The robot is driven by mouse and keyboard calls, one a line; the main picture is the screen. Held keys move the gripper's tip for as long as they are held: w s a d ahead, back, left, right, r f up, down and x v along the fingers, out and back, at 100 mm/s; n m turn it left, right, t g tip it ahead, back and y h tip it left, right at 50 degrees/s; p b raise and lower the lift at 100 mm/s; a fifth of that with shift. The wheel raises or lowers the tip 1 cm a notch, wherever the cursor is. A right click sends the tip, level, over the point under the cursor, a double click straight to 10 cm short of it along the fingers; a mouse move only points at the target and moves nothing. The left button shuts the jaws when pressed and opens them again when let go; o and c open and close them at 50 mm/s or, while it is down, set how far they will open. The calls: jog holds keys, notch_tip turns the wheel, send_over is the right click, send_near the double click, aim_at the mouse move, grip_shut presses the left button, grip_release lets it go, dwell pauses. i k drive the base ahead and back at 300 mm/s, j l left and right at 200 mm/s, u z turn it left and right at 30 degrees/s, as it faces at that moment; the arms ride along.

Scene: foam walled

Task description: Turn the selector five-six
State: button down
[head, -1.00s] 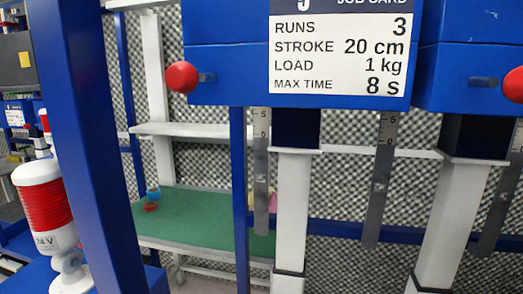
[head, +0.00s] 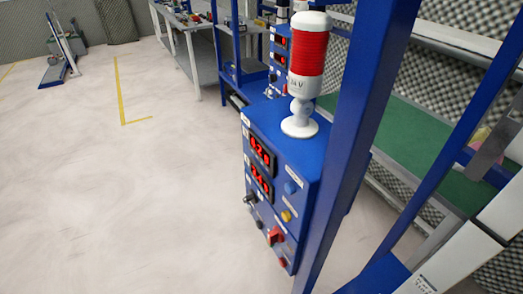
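A blue control box (head: 266,170) stands at the middle of the head view, seen at an angle from above. Its front has two red-lit displays (head: 261,155), a small dark knob (head: 250,199) at the lower left, a red handle-like switch (head: 275,236), and blue and yellow buttons (head: 287,215). The labels are too small to read, so I cannot tell which control is the selector five-six. My gripper is not in view.
A red and white signal lamp (head: 308,62) stands on the box. A blue post (head: 362,130) rises just right of it. A green-topped bench (head: 400,130) is behind at right. Another workbench (head: 186,40) is at the back. The pale floor (head: 120,190) at left is clear.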

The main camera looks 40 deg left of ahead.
aim_at(253, 197)
jog(key=u, duration=1.15)
